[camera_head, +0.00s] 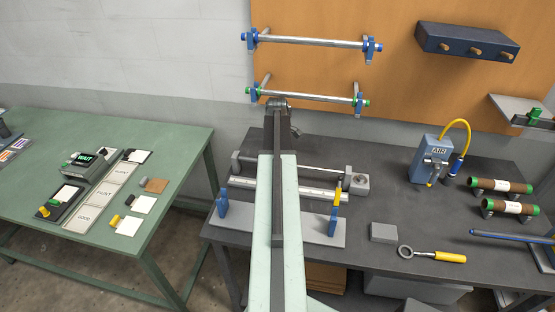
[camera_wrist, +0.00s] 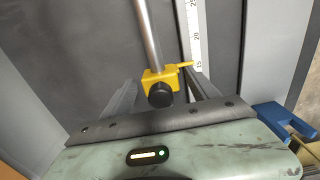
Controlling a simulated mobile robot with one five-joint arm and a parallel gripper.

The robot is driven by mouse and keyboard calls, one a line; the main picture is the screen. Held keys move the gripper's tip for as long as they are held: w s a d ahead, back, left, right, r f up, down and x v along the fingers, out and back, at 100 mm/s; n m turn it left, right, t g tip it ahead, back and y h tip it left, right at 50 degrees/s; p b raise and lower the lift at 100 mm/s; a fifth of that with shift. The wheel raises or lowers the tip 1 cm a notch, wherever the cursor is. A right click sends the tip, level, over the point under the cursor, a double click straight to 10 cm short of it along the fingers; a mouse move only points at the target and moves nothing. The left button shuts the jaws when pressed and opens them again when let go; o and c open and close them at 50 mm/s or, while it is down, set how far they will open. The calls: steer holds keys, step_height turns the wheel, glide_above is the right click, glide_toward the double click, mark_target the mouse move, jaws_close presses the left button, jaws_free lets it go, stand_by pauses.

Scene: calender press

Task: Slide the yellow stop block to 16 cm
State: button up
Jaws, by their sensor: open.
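The yellow stop block (camera_wrist: 152,79) with a black knob (camera_wrist: 160,95) sits on a metal rod (camera_wrist: 148,35) in the wrist view. Its thin yellow pointer reaches right to the white scale (camera_wrist: 195,40), close to the mark 15; the exact reading is too small to tell. My gripper (camera_wrist: 161,88) is open, one finger on each side of the block and knob. I cannot tell whether either finger touches. In the head view my arm covers the middle of the bench fixture with the scale (camera_head: 313,191); I cannot make out the block or my gripper there.
A blue bracket (camera_head: 222,205) stands at the fixture's left end and another (camera_head: 333,220) with a yellow top at its right. A grey block (camera_head: 383,232), a yellow-handled ring tool (camera_head: 430,255) and a blue air unit (camera_head: 432,158) stand on the dark bench to the right.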

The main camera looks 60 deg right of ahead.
step_height(320, 180, up, 8)
steer(key=p, duration=0.7)
steer(key=shift+f, duration=0.3)
